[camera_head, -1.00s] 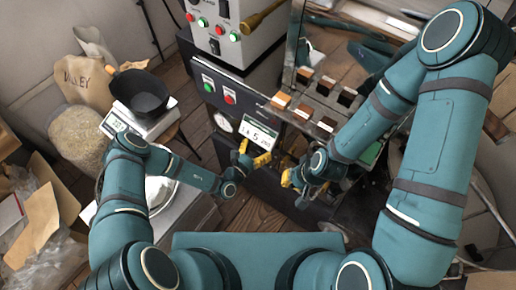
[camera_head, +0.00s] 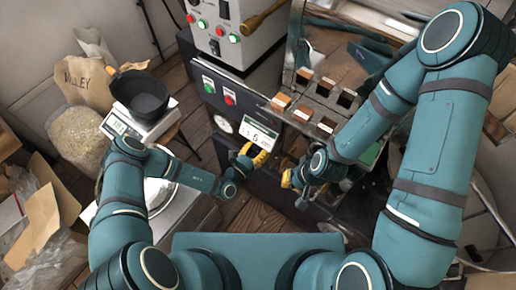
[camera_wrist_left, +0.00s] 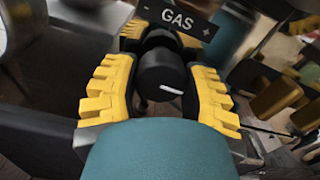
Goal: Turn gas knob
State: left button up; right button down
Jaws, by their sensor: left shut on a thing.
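The gas knob (camera_wrist_left: 160,72) is a black round knob with a white mark, under a black "GAS" label (camera_wrist_left: 183,27) with plus and minus signs in the left wrist view. My left gripper (camera_wrist_left: 163,85) has its yellow ridged fingers around the knob, one on each side, shut on it. In the head view my left gripper (camera_head: 250,160) is at the front of the black roaster, below its display, and hides the knob. My right gripper (camera_head: 290,178) is just to its right, with yellow fingers partly hidden by its wrist; its opening is unclear.
The roaster's front has a lit display (camera_head: 258,134), a round gauge and green and red buttons. A tray of bean samples (camera_head: 303,112) sits above my right gripper. A scale (camera_head: 118,122) with a black scoop (camera_head: 143,95) stands left, beside bean sacks.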

pick_arm(q)
jog(key=n, duration=0.8)
jog(key=shift+s+d+r+p, duration=0.1)
jog(key=shift+d+p, duration=0.05)
jog(key=shift+p, duration=0.15)
jog(key=shift+n, duration=0.3)
jog(key=o, duration=1.2)
jog(key=v, duration=1.2)
jog(key=shift+d, duration=0.1)
